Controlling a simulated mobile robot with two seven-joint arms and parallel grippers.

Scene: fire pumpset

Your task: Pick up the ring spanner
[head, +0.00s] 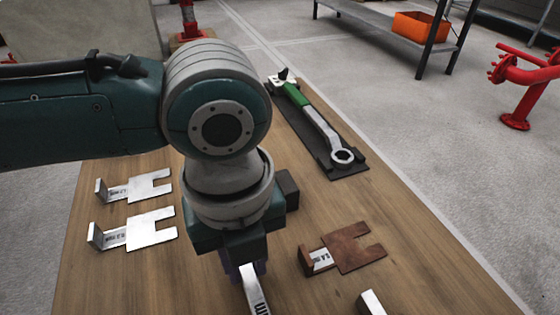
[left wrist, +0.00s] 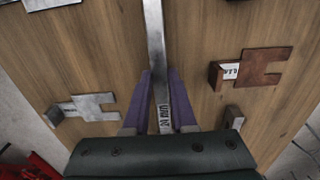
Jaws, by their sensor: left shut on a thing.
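A long steel bar with printed lettering, which looks like the ring spanner's shank (head: 254,293), runs out of the bottom of the head view. It also shows in the left wrist view (left wrist: 156,60), running from the top edge down between the purple fingers. Neither end shows, so I cannot see a ring. My left gripper (head: 247,270) points down over the wooden table and is shut on this bar; its fingers also show in the left wrist view (left wrist: 160,92). I cannot tell whether the bar touches the table. My right gripper is not in view.
A green-handled tool with a ring end (head: 318,126) lies on a black tray (head: 352,171). Slotted plates, two silver (head: 150,228) and one rusty (head: 357,248), lie on the wooden table (head: 420,275). Beyond stand a shelf with an orange bin (head: 420,27) and red pipework (head: 525,75).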

